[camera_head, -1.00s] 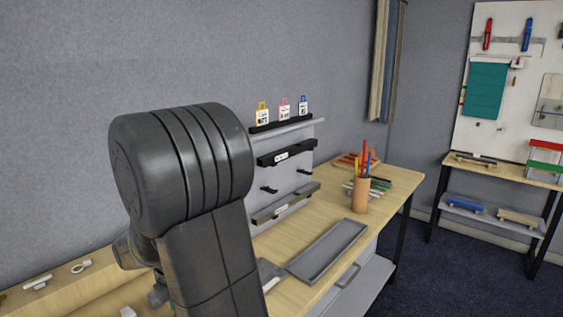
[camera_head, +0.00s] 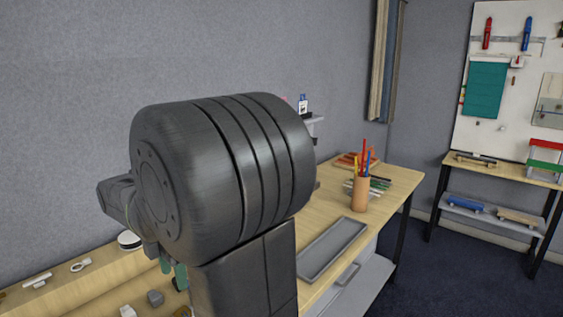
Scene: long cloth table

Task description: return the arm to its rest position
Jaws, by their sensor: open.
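My arm fills the left and middle of the head view, with a large dark ribbed joint raised in front of the table. The rest of the gripper is hidden behind my arm. The tips appear over the left part of the wooden table (camera_head: 395,185); their height above it is hard to tell.
A long grey tray (camera_head: 333,247) and a pencil cup (camera_head: 360,194) stand on the table's right part. A grey block (camera_head: 155,298) and small white fittings lie at the left. My arm hides most of the tag rack (camera_head: 312,128). A pegboard (camera_head: 520,75) stands at the far right.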

